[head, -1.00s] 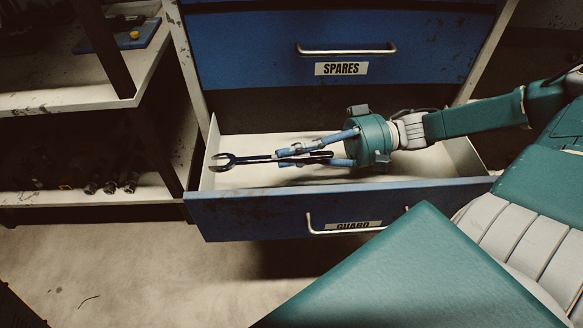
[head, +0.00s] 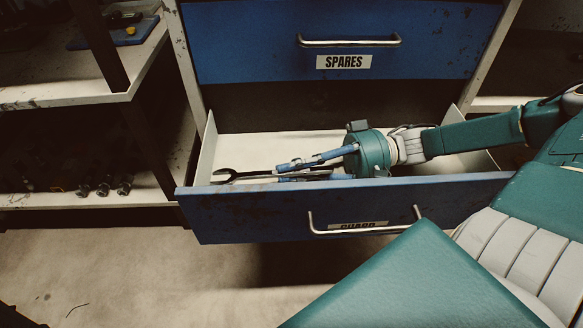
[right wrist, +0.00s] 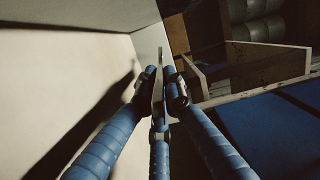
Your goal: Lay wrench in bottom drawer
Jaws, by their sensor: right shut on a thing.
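The bottom drawer (head: 345,209), blue with a GUARD label, stands open, its pale inside showing. My right gripper (head: 290,170) reaches into it from the right and is shut on the dark wrench (head: 228,176). The wrench lies roughly level, its open end pointing left, and the drawer's front wall hides its lower side. In the right wrist view the wrench (right wrist: 158,88) stands edge-on between the blue fingers (right wrist: 163,88). I cannot tell whether it touches the drawer floor. My left gripper is not in view.
The closed SPARES drawer (head: 345,42) is above, with a metal handle. A shelf unit (head: 85,200) with several dark parts stands on the left. The drawer's side wall (head: 207,150) is close to the wrench's open end. The drawer floor behind the gripper is clear.

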